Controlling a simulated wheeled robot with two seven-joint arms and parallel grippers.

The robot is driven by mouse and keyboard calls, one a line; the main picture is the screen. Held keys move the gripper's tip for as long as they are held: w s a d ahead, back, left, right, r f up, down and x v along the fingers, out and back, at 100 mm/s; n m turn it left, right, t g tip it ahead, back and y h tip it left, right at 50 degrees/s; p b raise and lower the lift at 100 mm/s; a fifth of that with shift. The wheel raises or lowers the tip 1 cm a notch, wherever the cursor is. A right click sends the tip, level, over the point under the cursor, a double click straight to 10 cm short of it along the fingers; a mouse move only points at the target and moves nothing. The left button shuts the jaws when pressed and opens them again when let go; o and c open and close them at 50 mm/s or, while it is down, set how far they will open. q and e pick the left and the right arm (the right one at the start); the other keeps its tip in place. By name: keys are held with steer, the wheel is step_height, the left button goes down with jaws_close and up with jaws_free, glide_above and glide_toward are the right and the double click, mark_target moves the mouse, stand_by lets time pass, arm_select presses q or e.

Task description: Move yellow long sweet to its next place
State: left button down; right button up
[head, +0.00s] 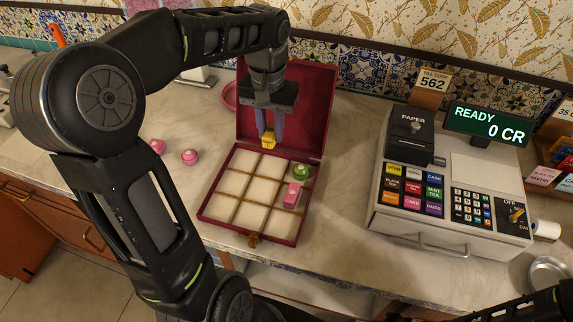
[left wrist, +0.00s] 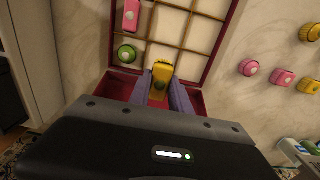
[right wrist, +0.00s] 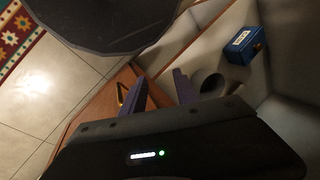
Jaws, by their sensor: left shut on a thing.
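My left gripper (head: 270,132) is shut on the yellow long sweet (head: 268,140) and holds it above the back edge of the compartment box, in front of its raised red lid (head: 300,105). The sweet also shows between the fingers in the left wrist view (left wrist: 161,82). The box has a grid of pale compartments. A green round sweet (head: 302,171) sits in the back right compartment and a pink long sweet (head: 292,195) in the right column's middle one. The other visible compartments look empty. My right gripper (right wrist: 162,88) is open and empty, low beside wooden and pale surfaces.
Pink sweets (head: 190,157) lie on the counter left of the box. A till (head: 450,190) stands to the right. The tiled wall is close behind the lid. A blue box (right wrist: 245,46) shows in the right wrist view.

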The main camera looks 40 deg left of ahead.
arm_select(q)
glide_above(272, 168)
steer(key=shift+f, duration=3.15)
steer(key=shift+f, duration=0.1)
steer(key=shift+f+p, duration=0.4)
steer(key=shift+f, duration=1.35)
steer(key=shift+f, duration=0.2)
steer(key=c, duration=1.2)
jaws_free()
steer(key=shift+r, duration=0.15)
